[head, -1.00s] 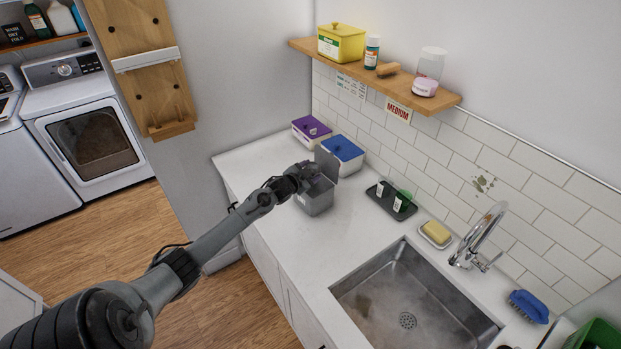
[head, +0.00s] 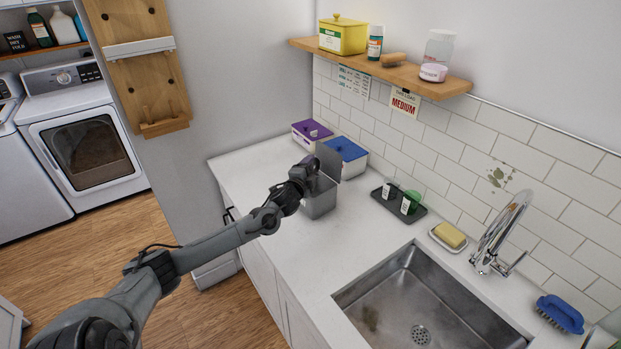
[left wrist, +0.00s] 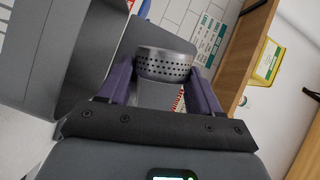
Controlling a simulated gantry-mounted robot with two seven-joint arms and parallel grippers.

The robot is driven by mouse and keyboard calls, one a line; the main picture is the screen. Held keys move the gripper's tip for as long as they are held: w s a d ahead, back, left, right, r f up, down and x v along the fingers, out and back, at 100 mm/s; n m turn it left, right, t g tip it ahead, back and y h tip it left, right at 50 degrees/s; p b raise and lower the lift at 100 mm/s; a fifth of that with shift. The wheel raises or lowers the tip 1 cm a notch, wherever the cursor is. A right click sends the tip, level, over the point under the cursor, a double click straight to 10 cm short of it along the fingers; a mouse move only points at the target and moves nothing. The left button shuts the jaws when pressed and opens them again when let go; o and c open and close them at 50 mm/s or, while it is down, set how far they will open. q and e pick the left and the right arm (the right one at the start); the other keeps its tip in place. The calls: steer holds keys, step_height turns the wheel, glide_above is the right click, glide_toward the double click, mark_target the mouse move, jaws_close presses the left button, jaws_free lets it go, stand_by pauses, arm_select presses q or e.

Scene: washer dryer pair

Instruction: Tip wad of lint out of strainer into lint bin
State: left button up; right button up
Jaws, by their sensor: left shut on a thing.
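The grey lint bin (head: 319,201) stands on the white counter with its lid (head: 328,160) raised. My left gripper (head: 309,170) is at the open top of the bin, in front of the lid. In the left wrist view its purple fingers (left wrist: 163,78) are shut on the strainer (left wrist: 165,66), a metal cup with rows of small holes. Grey panels beside the fingers in that view look like parts of the bin. The strainer is hidden by the gripper in the head view. The wad of lint is not visible in either view. My right gripper is not in view.
A purple-lidded box (head: 311,134) and a blue-lidded box (head: 344,162) stand behind the bin. A dark tray (head: 399,204) with small containers is to its right. The sink (head: 424,309) is nearer, and a wooden shelf (head: 383,70) hangs above. Counter left of the bin is clear.

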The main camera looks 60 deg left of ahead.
arm_select(q)
steer(key=m+t+b, duration=0.1)
steer(key=m+b, duration=0.2)
steer(key=m+t+b, duration=0.1)
steer(key=m+b, duration=0.2)
steer(key=b, duration=0.1)
steer(key=m+t+y+b, duration=0.1)
steer(key=m+b, duration=0.2)
steer(key=shift+a+f+m+t+b, duration=0.15)
steer(key=shift+f+m+t+b, duration=0.15)
steer(key=shift+m, duration=0.1)
steer(key=shift+r+m+t+h+b, duration=0.15)
steer(key=shift+m+t+b, duration=0.2)
steer(key=shift+m+b, duration=0.45)
steer(key=shift+r+m+t+h+b, duration=0.15)
steer(key=shift+m+t+b, duration=0.25)
steer(key=shift+m, duration=0.7)
steer(key=shift+s, duration=0.15)
